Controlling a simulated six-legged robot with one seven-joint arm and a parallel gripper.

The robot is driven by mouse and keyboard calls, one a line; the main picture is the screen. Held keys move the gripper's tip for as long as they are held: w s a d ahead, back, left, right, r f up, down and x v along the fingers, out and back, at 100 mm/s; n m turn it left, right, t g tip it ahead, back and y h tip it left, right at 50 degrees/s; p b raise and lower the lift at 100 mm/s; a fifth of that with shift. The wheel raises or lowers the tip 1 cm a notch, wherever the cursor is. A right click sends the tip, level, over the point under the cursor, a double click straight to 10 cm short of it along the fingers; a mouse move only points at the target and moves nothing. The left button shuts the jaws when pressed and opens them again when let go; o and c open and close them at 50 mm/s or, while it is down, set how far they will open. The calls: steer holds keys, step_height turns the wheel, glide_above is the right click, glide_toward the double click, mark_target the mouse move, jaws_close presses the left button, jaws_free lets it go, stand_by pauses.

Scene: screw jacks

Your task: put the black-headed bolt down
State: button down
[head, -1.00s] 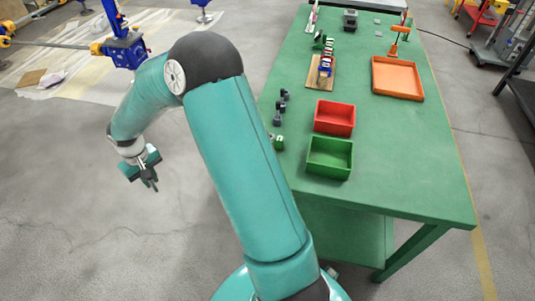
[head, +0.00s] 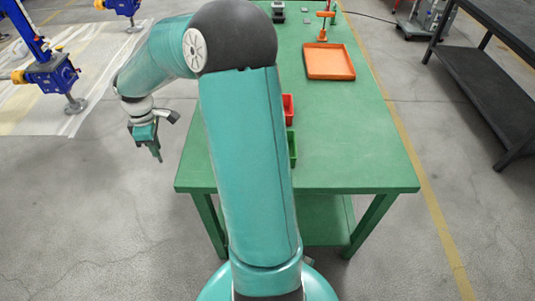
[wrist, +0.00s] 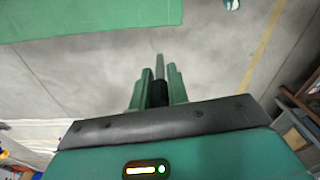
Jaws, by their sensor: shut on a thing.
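My gripper (head: 157,154) hangs over the concrete floor to the left of the green table (head: 360,150) in the head view. In the wrist view my gripper (wrist: 157,82) is shut on the black-headed bolt (wrist: 159,92). The bolt's black head is between the fingers, and its grey shank sticks out past the fingertips. In the head view the bolt is too small to make out clearly. The table also shows at the top left of the wrist view (wrist: 90,18), apart from the bolt.
A red bin (head: 288,108) and a green bin (head: 292,148) are partly hidden behind my arm. An orange tray (head: 350,75) lies farther back on the table. The table's right front is clear. A dark shelf (head: 480,85) stands right. Blue jacks (head: 50,75) stand left.

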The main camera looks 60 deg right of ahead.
steer(key=s+d+r+n, duration=0.6)
steer(key=s+d, duration=0.5)
steer(key=s, duration=0.2)
steer(key=shift+n, duration=0.5)
steer(key=shift+s+d+f, duration=1.4)
steer(key=shift+s+f, duration=0.65)
steer(key=shift+s, duration=0.05)
steer(key=shift+s+d+f, duration=1.35)
steer(key=shift+s+f, duration=0.7)
steer(key=shift+f, duration=0.05)
steer(key=shift+s+d+f, duration=1.4)
steer(key=shift+s+f, duration=0.65)
steer(key=shift+s, duration=0.05)
steer(key=shift+f, duration=0.2)
steer(key=c, duration=1.6)
jaws_free()
step_height(320, 180, up, 12)
steer(key=shift+r, duration=0.25)
